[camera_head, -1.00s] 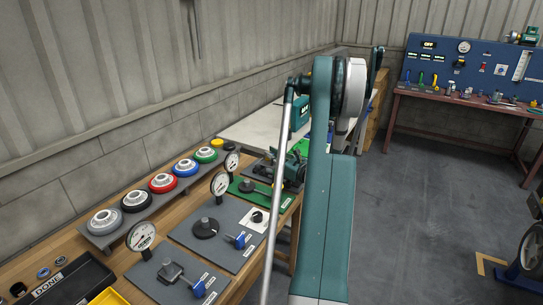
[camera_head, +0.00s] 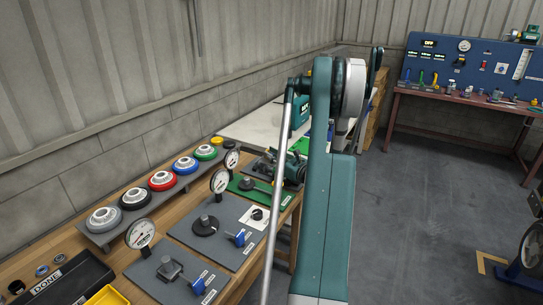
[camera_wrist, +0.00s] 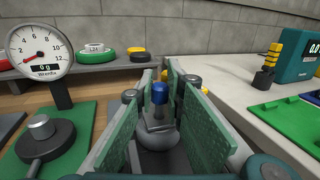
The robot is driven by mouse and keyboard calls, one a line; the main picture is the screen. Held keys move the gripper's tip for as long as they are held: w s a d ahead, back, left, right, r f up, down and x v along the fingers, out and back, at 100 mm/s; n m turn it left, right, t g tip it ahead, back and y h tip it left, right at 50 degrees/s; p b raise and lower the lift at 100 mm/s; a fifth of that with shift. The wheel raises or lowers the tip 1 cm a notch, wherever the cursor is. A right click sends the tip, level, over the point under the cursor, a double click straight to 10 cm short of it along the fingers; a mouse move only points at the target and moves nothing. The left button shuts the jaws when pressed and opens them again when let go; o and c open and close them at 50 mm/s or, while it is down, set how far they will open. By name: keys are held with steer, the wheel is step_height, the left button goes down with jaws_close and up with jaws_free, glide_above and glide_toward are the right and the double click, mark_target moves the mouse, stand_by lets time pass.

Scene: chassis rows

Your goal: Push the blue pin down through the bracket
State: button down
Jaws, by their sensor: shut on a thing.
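In the wrist view the blue pin (camera_wrist: 160,93) stands upright between the two green-padded fingers of my gripper (camera_wrist: 161,92), which is shut on it. A grey rounded part with a pale top (camera_wrist: 158,132), seemingly the bracket, sits just below the pin. The pin's lower end is hidden there, so how deep it goes cannot be told. In the head view my arm hides the pin, and I cannot make out the bracket.
A dial gauge (camera_wrist: 39,50) and a grey weight on a dark disc (camera_wrist: 45,138) stand left. Right are a pale bench top (camera_wrist: 235,92), a green tray (camera_wrist: 290,118), a yellow-and-black stack (camera_wrist: 268,65) and a teal box (camera_wrist: 298,62). A shelf with coloured discs (camera_wrist: 95,54) is behind.

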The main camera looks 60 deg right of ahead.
steer(key=shift+f, duration=0.3)
steer(key=c, duration=2.3)
jaws_free()
steer(key=shift+s, duration=0.1)
steer(key=shift+v, duration=5.95)
steer(key=shift+r, duration=0.1)
